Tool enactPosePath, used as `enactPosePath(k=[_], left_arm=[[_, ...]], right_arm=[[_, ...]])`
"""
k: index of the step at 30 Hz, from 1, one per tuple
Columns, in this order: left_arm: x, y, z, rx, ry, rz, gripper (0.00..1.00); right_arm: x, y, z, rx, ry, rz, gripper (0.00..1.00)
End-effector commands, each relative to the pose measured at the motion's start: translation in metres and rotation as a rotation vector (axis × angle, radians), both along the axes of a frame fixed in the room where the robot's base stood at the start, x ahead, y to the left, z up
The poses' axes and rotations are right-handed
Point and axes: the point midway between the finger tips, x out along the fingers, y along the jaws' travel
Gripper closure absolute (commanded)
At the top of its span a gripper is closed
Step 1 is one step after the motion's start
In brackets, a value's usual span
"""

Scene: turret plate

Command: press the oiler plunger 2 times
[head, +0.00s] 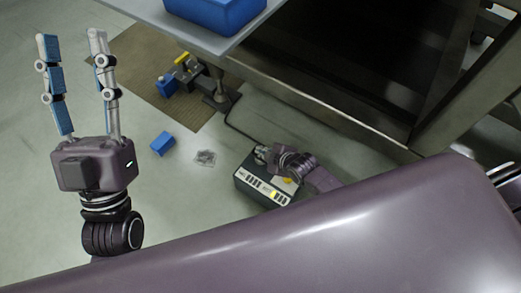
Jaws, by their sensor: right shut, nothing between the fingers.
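My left gripper (70,45) is at the left, its two long fingers apart and pointing up the picture, with nothing between them. My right gripper (262,154) is small and low down, shut and empty. It lies over the upper edge of a dark box with a pale labelled panel (262,188); I cannot tell whether it touches the box.
A blue block (162,143) and a small grey heap (205,158) lie on the floor. A blue bin (215,12) sits on a grey table.

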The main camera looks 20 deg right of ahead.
Motion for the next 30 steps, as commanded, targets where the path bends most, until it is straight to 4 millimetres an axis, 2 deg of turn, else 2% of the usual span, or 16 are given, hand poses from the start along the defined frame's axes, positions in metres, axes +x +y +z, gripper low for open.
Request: enactPosePath(k=[21, 30], left_arm=[[-0.004, 0.000, 0.004, -0.007, -0.022, -0.002, 0.60], [0.010, -0.002, -0.006, 0.016, 0.050, 0.002, 0.60]], right_arm=[[-0.002, -0.001, -0.003, -0.002, 0.005, 0.000, 1.00], [-0.002, -0.001, 0.000, -0.003, 0.005, 0.001, 1.00]])
